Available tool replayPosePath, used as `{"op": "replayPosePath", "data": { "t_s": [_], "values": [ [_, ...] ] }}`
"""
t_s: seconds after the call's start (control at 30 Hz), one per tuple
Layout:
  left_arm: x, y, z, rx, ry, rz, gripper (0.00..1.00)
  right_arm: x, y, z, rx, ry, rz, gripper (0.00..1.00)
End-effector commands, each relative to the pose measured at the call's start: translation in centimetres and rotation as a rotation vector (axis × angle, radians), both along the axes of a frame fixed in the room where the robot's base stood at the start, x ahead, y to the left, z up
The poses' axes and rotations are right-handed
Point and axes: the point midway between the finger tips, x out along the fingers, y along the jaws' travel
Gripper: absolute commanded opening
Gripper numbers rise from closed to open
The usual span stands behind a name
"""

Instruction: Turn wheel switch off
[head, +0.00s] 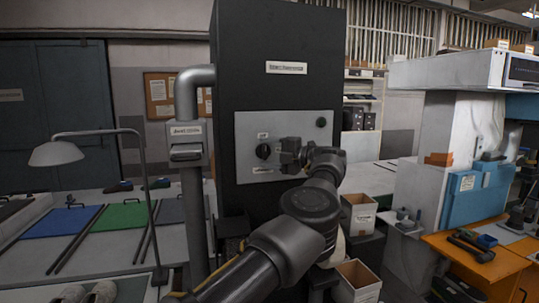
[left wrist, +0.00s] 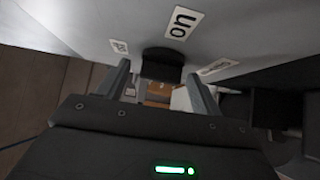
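The wheel switch, a black knob (head: 263,151), sits on the grey panel (head: 245,130) of a tall dark cabinet, with a small label above it and another below. In the left wrist view the black knob (left wrist: 162,65) shows between the two fingertips, near a label reading "on" (left wrist: 183,22). My left gripper (head: 284,155) is just right of the knob in the head view and open, its fingers apart in the left wrist view (left wrist: 158,78). I cannot tell whether a finger touches the knob. My arm hides part of the panel. My right gripper is not in view.
A second, small round black part (head: 321,122) is at the panel's upper right. A grey pipe (head: 190,220) with a labelled box stands left of the cabinet. Open cartons (head: 358,215) are at right, and an orange table (head: 485,265) with tools is farther right.

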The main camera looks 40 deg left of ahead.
Motion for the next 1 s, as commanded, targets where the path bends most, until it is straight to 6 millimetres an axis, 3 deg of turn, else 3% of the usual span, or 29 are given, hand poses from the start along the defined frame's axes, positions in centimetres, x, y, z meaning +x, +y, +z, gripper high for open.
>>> {"op": "replayPosePath", "data": {
  "t_s": [0.37,0.6,0.73,1.0],
  "values": [
    [0.3,-1.0,-0.3,0.000,0.002,-0.004,0.65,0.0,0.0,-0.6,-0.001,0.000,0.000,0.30],
    [1.1,-5.5,-0.4,-0.001,0.001,-0.006,0.65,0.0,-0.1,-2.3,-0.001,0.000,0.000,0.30],
    [1.5,-7.9,-0.1,-0.001,0.001,-0.005,0.65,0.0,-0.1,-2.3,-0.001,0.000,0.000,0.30],
    [1.8,-10.3,0.2,-0.001,0.002,0.000,0.65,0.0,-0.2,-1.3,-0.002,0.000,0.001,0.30]
  ]
}}
